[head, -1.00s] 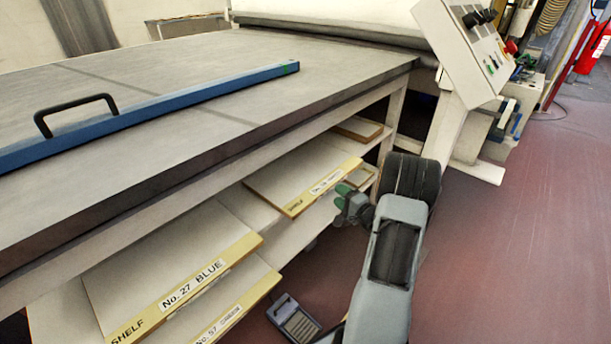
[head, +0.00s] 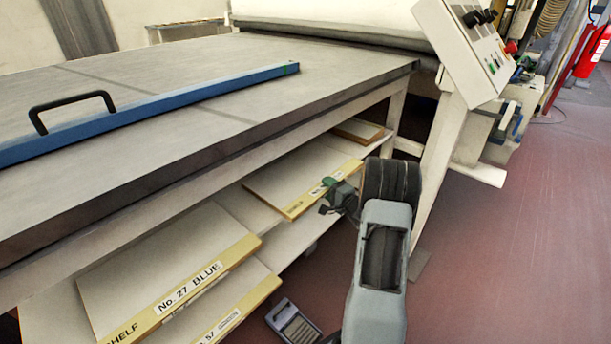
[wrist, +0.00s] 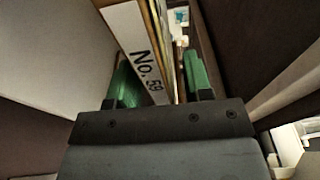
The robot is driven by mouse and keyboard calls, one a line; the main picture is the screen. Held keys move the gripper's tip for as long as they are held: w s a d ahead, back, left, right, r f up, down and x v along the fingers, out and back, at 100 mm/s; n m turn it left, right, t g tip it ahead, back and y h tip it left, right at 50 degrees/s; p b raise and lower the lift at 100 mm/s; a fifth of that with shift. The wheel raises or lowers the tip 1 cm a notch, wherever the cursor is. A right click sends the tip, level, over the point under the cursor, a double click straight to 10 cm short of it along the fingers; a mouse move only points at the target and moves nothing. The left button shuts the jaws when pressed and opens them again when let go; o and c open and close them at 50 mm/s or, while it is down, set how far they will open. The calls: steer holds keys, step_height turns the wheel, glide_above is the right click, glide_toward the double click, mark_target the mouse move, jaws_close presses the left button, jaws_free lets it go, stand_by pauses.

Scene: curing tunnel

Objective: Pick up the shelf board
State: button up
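A pale shelf board (head: 286,178) with a yellow front edge lies on the shelf under the table. Its label is partly covered by my gripper (head: 336,194), which is at the right part of that front edge. In the wrist view a board edge with the label "No. 59" (wrist: 145,62) lies between the green fingers of my gripper (wrist: 162,78). The fingers are spread, with a dark gap between the board and the right finger. Whether the left finger touches the board is unclear. The board still rests on the shelf.
Another board marked "No. 27 BLUE" (head: 165,270) and one below it marked "No. 57" (head: 235,308) lie to the left. The table top (head: 200,90) overhangs the boards and carries a blue bar (head: 190,106) with a black handle. A grey device (head: 294,322) lies below. Floor at right is clear.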

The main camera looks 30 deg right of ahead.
jaws_close()
stand_by(0.3)
steer(key=shift+r, duration=0.1)
steer(key=shift+r, duration=0.6)
step_height(320, 180, up, 2)
steer(key=shift+r+p, duration=0.15)
steer(key=shift+p, duration=0.5)
steer(key=s+d+r+p, duration=0.1)
steer(key=s+r+p, duration=0.1)
steer(key=s+r, duration=0.2)
steer(key=s+d+r+p, duration=0.1)
steer(key=s+r+p, duration=0.1)
steer(key=s+r, duration=0.3)
steer(key=s, duration=0.4)
steer(key=shift+s+d+r, duration=0.15)
steer(key=shift+s+r, duration=0.1)
steer(key=shift+s, duration=0.15)
